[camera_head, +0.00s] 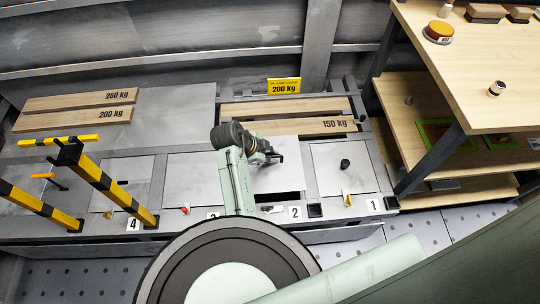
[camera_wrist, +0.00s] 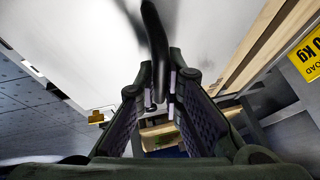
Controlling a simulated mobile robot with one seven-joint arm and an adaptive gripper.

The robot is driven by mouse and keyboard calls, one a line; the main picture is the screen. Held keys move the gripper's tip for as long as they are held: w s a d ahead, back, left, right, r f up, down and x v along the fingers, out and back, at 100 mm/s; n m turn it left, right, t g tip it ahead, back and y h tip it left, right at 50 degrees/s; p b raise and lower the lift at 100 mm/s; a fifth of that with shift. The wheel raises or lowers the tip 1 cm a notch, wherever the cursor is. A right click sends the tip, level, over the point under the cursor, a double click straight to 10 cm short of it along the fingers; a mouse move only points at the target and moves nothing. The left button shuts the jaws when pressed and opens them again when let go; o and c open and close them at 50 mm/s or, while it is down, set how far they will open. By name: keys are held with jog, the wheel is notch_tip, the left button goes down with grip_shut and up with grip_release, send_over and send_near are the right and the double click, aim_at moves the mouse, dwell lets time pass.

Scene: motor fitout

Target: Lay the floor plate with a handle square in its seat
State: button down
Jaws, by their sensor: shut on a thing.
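My gripper (camera_head: 271,157) is shut on the black handle of a pale grey floor plate (camera_head: 276,178) above the bay marked 2. In the wrist view, my gripper's fingers (camera_wrist: 160,88) close on the dark handle (camera_wrist: 154,38), with the plate (camera_wrist: 75,45) filling the upper left. In the head view, a dark opening (camera_head: 280,197) shows along the plate's front edge, so the plate does not cover the whole seat. My gripper and arm hide the plate's back and left edges. I cannot tell its exact height or tilt.
A plate with a black knob (camera_head: 345,163) lies at bay 1 to the right. Wooden planks (camera_head: 290,127) lie behind, below a yellow load sign (camera_head: 284,86). Yellow-black posts (camera_head: 105,184) stand at the left. A wooden shelf unit (camera_head: 480,85) stands at the right.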

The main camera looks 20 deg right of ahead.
aim_at(268, 164)
jog(key=shift+f, duration=0.1)
jog(key=shift+f+b, duration=1.05)
jog(key=shift+f, duration=0.55)
jog(key=shift+f, duration=0.2)
jog(key=shift+f+b, duration=0.7)
jog(key=shift+f, duration=0.25)
jog(key=shift+f, duration=0.7)
dwell(2.4)
jog(key=c, duration=1.6)
grip_release()
jog(key=shift+c, duration=0.2)
jog(key=shift+f, duration=0.1)
jog(key=v, duration=1.2)
jog(key=shift+s, duration=0.1)
